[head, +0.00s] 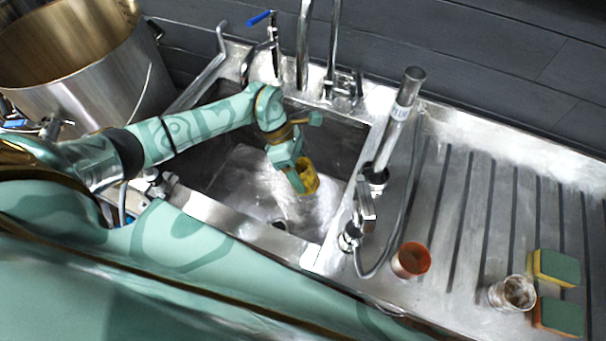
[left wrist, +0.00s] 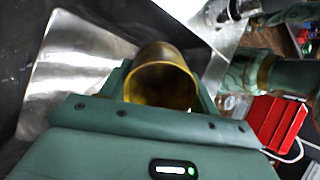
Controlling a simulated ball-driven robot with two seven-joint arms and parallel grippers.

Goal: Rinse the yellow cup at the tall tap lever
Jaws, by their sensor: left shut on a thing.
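The yellow cup (head: 310,178) is in my left gripper (head: 297,178), inside the sink basin (head: 232,170) and above its floor. In the left wrist view the yellow cup (left wrist: 163,85) sits between the two green fingers of my left gripper (left wrist: 163,95), its mouth facing the camera. Part of its side is hidden by the fingers. Behind the basin stand tall chrome tap pipes (head: 304,45) and a tap with a blue-ended lever (head: 260,19). I cannot tell whether water runs. My right gripper is in neither view.
A large steel pot (head: 95,80) stands at the left. Right of the basin are a chrome upright (head: 398,120) with a hose, an orange-brown cup (head: 411,260), a glass jar (head: 513,294) and two sponges (head: 556,267). The ribbed drainboard (head: 480,200) is otherwise mostly clear.

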